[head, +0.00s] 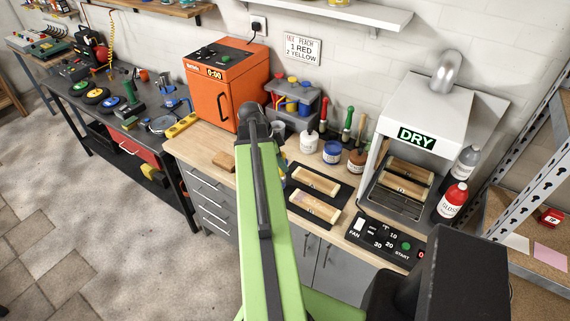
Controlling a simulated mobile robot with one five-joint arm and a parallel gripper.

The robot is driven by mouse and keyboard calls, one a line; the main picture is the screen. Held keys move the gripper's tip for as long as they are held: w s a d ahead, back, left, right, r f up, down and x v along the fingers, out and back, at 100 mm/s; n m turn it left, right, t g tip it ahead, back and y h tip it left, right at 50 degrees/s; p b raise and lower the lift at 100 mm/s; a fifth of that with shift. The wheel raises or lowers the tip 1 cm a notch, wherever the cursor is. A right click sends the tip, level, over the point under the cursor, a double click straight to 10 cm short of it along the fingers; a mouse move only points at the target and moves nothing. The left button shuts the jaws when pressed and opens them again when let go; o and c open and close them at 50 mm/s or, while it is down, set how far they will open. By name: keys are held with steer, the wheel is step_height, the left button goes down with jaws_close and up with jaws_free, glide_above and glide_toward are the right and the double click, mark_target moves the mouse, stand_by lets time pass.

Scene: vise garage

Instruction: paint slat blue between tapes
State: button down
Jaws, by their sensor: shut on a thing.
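Two pale wooden slats lie on dark trays on the workbench in the head view, a far slat (316,180) and a near slat (314,206). The near slat has a mottled pinkish face; tape edges are too small to make out. A blue-labelled paint jar (332,153) stands behind the trays, between a white jar (309,143) and a brown jar (357,161). Brushes with a red handle (323,118) and a green handle (347,122) stand upright near the jars. My green arm reaches over the bench left of the slats. My gripper is hidden behind it.
A drying cabinet (421,105) marked DRY stands right of the trays with more slats inside. Its control panel (382,240) is in front. A red bottle (452,202) and a grey bottle (467,163) stand beside it. An orange oven (222,90) is at left.

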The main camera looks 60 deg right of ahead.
steer(key=w+d, duration=0.1)
steer(key=w, duration=1.1)
steer(key=shift+w+d+f, duration=0.25)
steer(key=shift+d, duration=0.1)
stand_by(0.6)
steer(key=shift+r, duration=0.1)
step_height(320, 180, up, 6)
steer(key=p, duration=0.5)
steer(key=shift+p, duration=0.3)
step_height(320, 180, up, 3)
steer(key=p, duration=0.3)
stand_by(0.8)
